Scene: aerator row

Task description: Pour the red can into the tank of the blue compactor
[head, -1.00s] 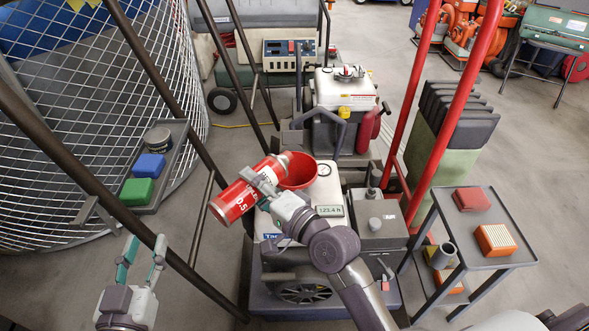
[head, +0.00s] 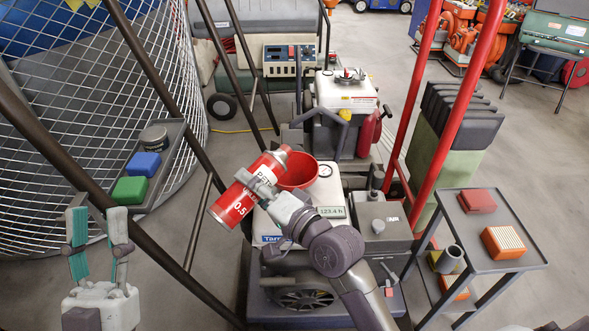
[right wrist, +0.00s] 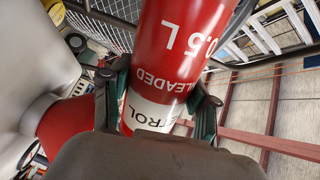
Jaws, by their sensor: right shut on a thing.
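My right gripper (head: 258,187) is shut around the middle of the red can (head: 236,205). The can is tilted, its silver neck end up and to the right, beside the back-left rim of a red funnel (head: 297,174). No liquid is seen coming out. The funnel stands on the white tank (head: 329,187) of the compactor, whose dark blue-grey base (head: 262,304) shows below. In the right wrist view the can (right wrist: 180,60) is between the fingers, with the funnel (right wrist: 65,130) at lower left. My left gripper (head: 98,232) is open and empty at lower left.
Dark bars and red bars (head: 456,130) rise on either side of the compactor. A side table (head: 490,262) with red and orange boxes stands right. A tray (head: 180,165) with green and blue blocks is left. Another white-topped machine (head: 345,95) stands behind.

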